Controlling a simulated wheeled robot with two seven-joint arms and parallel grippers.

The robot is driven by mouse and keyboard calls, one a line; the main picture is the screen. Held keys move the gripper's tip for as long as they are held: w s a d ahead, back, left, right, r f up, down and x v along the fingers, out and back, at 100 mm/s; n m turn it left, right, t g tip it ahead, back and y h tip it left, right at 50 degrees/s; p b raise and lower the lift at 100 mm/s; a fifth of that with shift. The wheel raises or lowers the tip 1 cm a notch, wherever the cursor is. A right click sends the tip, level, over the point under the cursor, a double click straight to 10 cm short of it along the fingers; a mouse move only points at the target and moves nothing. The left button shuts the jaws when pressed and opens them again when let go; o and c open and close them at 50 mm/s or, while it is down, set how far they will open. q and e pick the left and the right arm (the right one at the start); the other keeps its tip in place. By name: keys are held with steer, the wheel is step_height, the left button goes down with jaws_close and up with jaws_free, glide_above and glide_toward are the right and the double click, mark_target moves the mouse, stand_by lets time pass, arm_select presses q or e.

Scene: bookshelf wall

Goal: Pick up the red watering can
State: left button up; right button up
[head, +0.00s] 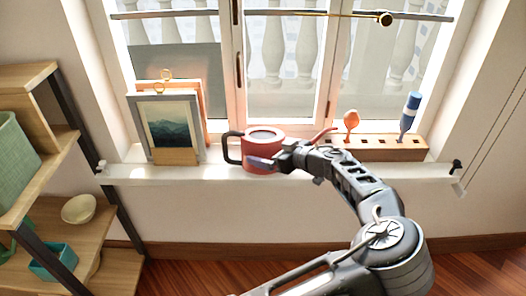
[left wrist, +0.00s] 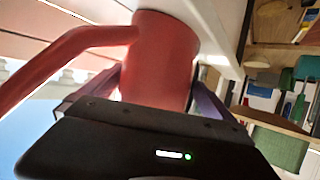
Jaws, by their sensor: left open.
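The red watering can (head: 263,138) stands upright on the white windowsill, with its dark handle to the left and its thin red spout to the right, partly behind my gripper. My left gripper (head: 272,158) is at the front of the can's body, with its jaws open. In the left wrist view, the can's red body (left wrist: 165,50) lies between the two purple fingers of the gripper (left wrist: 150,92), and the spout runs off to the left. Whether the fingers touch the can is unclear. My right gripper is not in view.
Framed pictures (head: 172,128) stand on the sill (head: 215,173) left of the can. A wooden block with holes (head: 385,150) holds an orange and a blue item at the right. The window is behind. A wooden shelf (head: 30,185) stands at the left.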

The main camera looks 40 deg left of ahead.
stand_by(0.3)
arm_select(q)
steer(key=c, duration=1.6)
step_height(320, 180, up, 10)
steer(key=shift+r+p, duration=0.1)
steer(key=shift+p, duration=0.65)
steer(key=c, duration=0.4)
